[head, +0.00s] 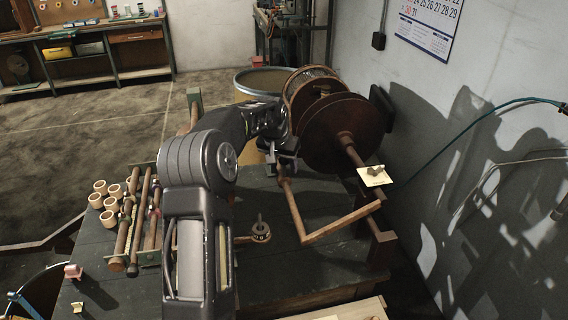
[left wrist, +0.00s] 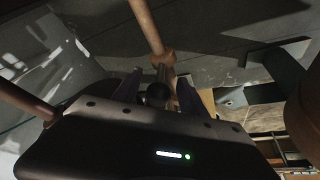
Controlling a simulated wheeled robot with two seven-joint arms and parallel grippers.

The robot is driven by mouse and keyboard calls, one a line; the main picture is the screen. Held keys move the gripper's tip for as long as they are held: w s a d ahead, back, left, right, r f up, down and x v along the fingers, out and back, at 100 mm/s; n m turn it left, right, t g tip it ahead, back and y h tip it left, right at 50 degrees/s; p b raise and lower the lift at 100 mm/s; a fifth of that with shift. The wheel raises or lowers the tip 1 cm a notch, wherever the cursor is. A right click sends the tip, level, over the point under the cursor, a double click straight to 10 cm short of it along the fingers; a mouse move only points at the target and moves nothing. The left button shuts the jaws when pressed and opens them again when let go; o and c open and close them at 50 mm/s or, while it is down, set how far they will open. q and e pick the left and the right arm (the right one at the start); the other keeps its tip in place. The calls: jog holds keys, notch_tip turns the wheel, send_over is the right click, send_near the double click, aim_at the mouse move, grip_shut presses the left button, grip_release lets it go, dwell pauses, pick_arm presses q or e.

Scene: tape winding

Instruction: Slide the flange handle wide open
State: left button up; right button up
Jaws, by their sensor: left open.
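The winder's large brown flange disc (head: 345,133) stands upright at the right of the bench in the head view. A bent wooden bar (head: 296,212) hangs below it, its upper end close to my left gripper (head: 284,158); I cannot tell for sure which part is the flange handle. In the left wrist view my left gripper (left wrist: 158,95) is open, its fingers on either side of a dark round knob (left wrist: 157,92). A wooden rod (left wrist: 147,25) runs up from just beyond the knob. Whether the fingers touch the knob is hidden. My right gripper is not in view.
The dark bench (head: 290,262) carries wooden rollers (head: 122,232), several small wooden rings (head: 109,219) and a small peg fitting (head: 260,231). A yellow-white tag (head: 374,176) is by the shaft. A barrel (head: 262,82) stands behind. The wall is close on the right.

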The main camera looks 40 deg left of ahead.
pick_arm(q)
jog(key=shift+w+f, duration=0.2)
jog(key=shift+f, duration=0.35)
grip_shut()
dwell(1.1)
